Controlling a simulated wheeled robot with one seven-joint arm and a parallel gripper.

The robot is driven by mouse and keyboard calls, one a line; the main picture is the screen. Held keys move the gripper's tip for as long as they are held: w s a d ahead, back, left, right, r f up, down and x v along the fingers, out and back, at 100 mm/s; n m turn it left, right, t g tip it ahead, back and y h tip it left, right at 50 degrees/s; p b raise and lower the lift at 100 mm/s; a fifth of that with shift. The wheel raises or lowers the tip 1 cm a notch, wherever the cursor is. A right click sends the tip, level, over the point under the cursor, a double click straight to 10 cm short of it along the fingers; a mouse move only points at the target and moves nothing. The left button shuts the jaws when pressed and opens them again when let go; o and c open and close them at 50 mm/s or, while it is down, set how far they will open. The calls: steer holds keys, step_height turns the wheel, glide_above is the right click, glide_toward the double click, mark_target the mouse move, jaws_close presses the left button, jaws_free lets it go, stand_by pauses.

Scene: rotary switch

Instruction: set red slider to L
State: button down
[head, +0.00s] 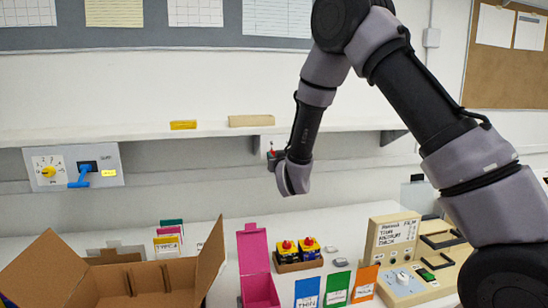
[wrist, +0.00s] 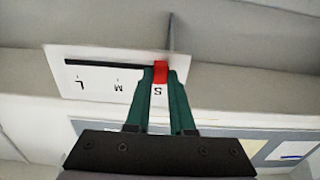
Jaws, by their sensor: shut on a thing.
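The red slider (wrist: 161,71) sits at the S end of a dark slot on a white plate (wrist: 95,75). In the wrist view the plate appears upside down, with L at the left, M in the middle and S at the right by the slider. My gripper (wrist: 162,78) has its two green fingers on either side of the slider, shut on it. In the head view a small red bit of the slider (head: 271,146) shows beside my wrist; my arm hides most of the plate and the fingers there.
A wall shelf (head: 80,134) runs just above, with a yellow block (head: 183,125) and a beige block (head: 251,120) on it. A panel with a yellow dial and blue lever (head: 80,178) is at left. Below are an open cardboard box (head: 40,265) and a pink box (head: 254,250).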

stand_by(0.5)
steer(key=w+d, duration=0.3)
steer(key=d, duration=0.9)
steer(key=shift+w, duration=0.2)
steer(key=shift+f, duration=0.1)
steer(key=c, duration=0.8)
jaws_free()
steer(key=shift+d, duration=0.1)
steer(key=shift+o, duration=0.2)
steer(key=v, duration=1)
steer(key=shift+s, duration=0.4)
